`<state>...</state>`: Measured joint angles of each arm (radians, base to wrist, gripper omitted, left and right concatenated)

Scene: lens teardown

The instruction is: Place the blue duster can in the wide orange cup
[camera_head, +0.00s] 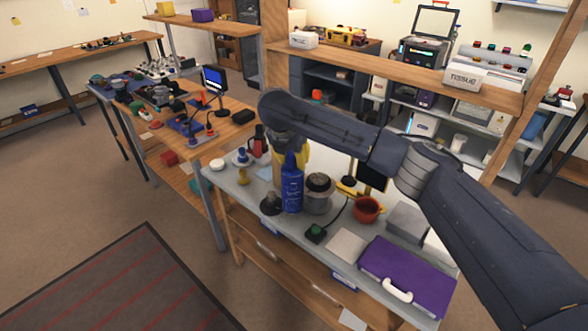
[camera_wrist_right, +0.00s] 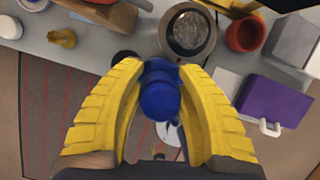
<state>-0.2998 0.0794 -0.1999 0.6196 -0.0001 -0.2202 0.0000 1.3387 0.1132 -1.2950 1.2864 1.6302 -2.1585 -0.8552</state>
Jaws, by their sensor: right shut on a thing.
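The blue duster can (camera_head: 291,190) stands upright at the front left of the grey worktop, beside a grey round pot. My right gripper (camera_head: 290,150) reaches down over it from above, its yellow fingers shut on the can's upper part. In the right wrist view the can's blue top (camera_wrist_right: 158,92) shows between the fingers (camera_wrist_right: 160,72). I cannot tell whether the can's base touches the worktop. The wide orange cup (camera_head: 367,210) is to the right of the can, open side up; it also shows in the right wrist view (camera_wrist_right: 246,34). My left gripper is not in view.
The grey round pot (camera_head: 318,194) stands between can and cup. A dark cone-like object (camera_head: 271,204) is left of the can. A green button box (camera_head: 316,233), a white pad (camera_head: 346,246) and a purple case (camera_head: 408,274) lie in front. A grey block (camera_head: 407,219) is right of the cup.

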